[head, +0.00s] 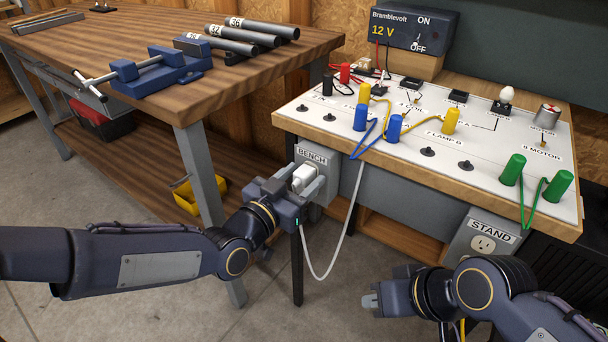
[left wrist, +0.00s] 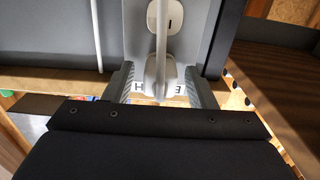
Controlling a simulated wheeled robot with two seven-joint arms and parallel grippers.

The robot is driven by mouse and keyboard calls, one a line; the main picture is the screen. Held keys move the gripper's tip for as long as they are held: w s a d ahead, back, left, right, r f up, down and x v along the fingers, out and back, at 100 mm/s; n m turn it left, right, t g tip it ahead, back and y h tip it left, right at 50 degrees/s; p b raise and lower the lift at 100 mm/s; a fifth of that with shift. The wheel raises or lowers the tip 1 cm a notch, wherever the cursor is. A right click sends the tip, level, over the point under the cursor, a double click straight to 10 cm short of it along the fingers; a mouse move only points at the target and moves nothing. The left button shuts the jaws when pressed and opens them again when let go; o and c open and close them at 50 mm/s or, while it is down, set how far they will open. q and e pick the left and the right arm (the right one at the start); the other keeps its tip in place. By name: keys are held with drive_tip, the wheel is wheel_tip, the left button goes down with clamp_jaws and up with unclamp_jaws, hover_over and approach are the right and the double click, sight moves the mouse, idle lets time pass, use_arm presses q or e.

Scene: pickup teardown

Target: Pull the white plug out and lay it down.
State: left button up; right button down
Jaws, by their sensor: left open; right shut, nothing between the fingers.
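The white plug (head: 303,176) sits at the front of the grey BENCH outlet box (head: 313,155), below the bench panel. It also shows in the left wrist view (left wrist: 153,74), below a bare socket. Its white cord (head: 330,262) hangs in a loop under the bench. My left gripper (head: 300,187) is open, with one finger on each side of the plug; in the left wrist view gaps show between fingers and plug. Contact between plug and box is partly hidden. My right gripper (head: 371,301) is shut and empty, low in front of the bench.
A grey STAND outlet box (head: 482,240) is on the bench's lower right. The white panel (head: 320,120) above carries coloured plugs and wires. A wooden worktable (head: 150,110) with a blue vise (head: 160,73) and dark tubes (head: 255,35) stands at left.

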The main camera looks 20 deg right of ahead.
sight(298, 181)
idle(0.4)
use_arm(q)
drive_tip(key=shift+b, duration=0.4)
clamp_jaws()
drive_tip(key=shift+b+v, duration=0.45)
drive_tip(key=shift+v, duration=0.6)
drive_tip(key=shift+b+v, duration=0.55)
drive_tip(key=shift+v, duration=1.4)
